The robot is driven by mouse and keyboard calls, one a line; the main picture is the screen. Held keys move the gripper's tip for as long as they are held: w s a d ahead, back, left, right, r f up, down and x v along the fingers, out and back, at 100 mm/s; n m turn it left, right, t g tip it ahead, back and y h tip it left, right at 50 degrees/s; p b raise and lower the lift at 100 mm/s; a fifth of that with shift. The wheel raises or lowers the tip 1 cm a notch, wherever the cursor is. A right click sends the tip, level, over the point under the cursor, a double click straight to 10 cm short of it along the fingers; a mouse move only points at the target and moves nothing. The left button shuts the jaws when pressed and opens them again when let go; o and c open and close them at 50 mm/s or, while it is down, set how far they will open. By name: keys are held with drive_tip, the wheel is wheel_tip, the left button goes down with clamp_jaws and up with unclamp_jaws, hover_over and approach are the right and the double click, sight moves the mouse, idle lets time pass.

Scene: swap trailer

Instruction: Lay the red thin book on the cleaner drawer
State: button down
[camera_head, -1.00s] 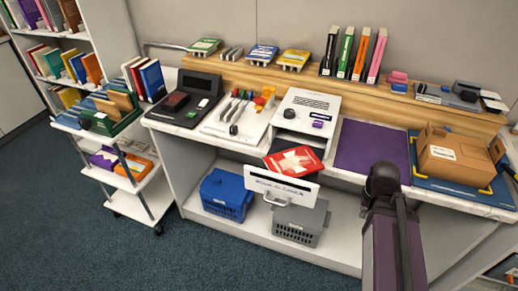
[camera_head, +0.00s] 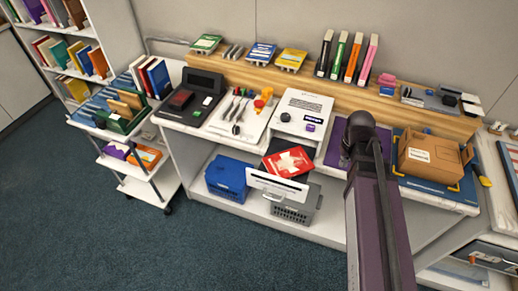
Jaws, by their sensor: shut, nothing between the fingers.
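The cleaner (camera_head: 300,112) is a white box with a dark knob and a purple label on the counter. Its drawer (camera_head: 278,184) is pulled out toward me, with a white front, a handle and a dark tray behind. The red thin book (camera_head: 288,162), with a pale pattern on its cover, lies slightly turned over the dark tray, behind the drawer front. Nothing of mine touches the book. My arm rises from the bottom right of the picture, right of the drawer. My gripper cannot be made out; the arm hides part of the counter.
A purple mat (camera_head: 332,153) lies right of the cleaner, partly behind my arm. A cardboard box (camera_head: 426,155) sits farther right. A blue basket (camera_head: 228,178) and a grey basket (camera_head: 290,212) stand on the lower shelf. A white cart (camera_head: 150,185) stands left. The floor in front is clear.

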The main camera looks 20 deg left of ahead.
drive_tip(key=w+a+n, duration=0.1)
drive_tip(key=a+n, duration=0.1)
drive_tip(key=a, duration=0.3)
drive_tip(key=w+a+n, duration=0.1)
drive_tip(key=a+n, duration=0.1)
drive_tip(key=a, duration=0.4)
drive_tip(key=w+a+r+n, duration=0.1)
drive_tip(key=a+n, duration=0.2)
drive_tip(key=a, duration=0.3)
drive_tip(key=shift+w, duration=0.35)
drive_tip(key=s+a+n, duration=0.2)
drive_tip(key=a+n, duration=0.4)
drive_tip(key=a, duration=1)
drive_tip(key=shift+a+n+g, duration=0.25)
drive_tip(key=shift+n+g, duration=0.05)
drive_tip(key=shift+n, duration=0.1)
drive_tip(key=shift+f, duration=0.15)
drive_tip(key=d+f+b, duration=0.4)
drive_tip(key=f+b, duration=0.5)
drive_tip(key=shift+s+f+b, duration=0.15)
drive_tip(key=shift+f+b, duration=0.15)
drive_tip(key=shift+f, duration=0.1)
drive_tip(key=shift+d, duration=1)
